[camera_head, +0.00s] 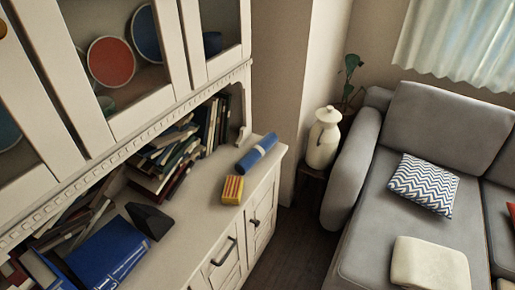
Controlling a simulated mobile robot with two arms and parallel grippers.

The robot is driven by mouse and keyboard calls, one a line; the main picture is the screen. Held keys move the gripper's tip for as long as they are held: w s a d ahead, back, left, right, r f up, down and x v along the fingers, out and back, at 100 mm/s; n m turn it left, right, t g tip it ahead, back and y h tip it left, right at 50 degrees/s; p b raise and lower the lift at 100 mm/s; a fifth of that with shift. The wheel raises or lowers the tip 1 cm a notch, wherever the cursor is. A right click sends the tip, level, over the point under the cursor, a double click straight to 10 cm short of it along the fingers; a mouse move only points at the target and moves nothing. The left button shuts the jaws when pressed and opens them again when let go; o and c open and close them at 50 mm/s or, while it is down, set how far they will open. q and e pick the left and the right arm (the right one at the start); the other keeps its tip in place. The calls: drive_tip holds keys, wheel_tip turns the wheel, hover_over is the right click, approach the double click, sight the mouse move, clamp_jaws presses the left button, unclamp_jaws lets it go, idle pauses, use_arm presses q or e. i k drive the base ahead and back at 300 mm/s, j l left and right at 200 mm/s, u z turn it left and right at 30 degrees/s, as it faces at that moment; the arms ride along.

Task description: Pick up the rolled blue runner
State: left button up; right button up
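The rolled blue runner (256,153) lies on the light top of the cabinet (205,228), close to its far right end. Neither of my grippers shows in the head view.
A yellow and red box (232,190) sits just in front of the runner. Books (165,160) are piled behind it under the glazed upper cupboard. A dark wedge-shaped object (149,221) and a blue binder (108,252) lie nearer. A white jar (323,138) and grey sofa (390,220) stand right.

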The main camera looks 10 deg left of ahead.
sight(256, 153)
drive_tip(key=i+z, duration=0.45)
drive_tip(key=i+l, duration=0.15)
drive_tip(key=i, duration=0.2)
drive_tip(key=i+j+u, duration=0.1)
drive_tip(key=i+u, duration=0.15)
drive_tip(key=u, duration=0.15)
drive_tip(key=i+u, duration=0.55)
drive_tip(key=u, duration=0.7)
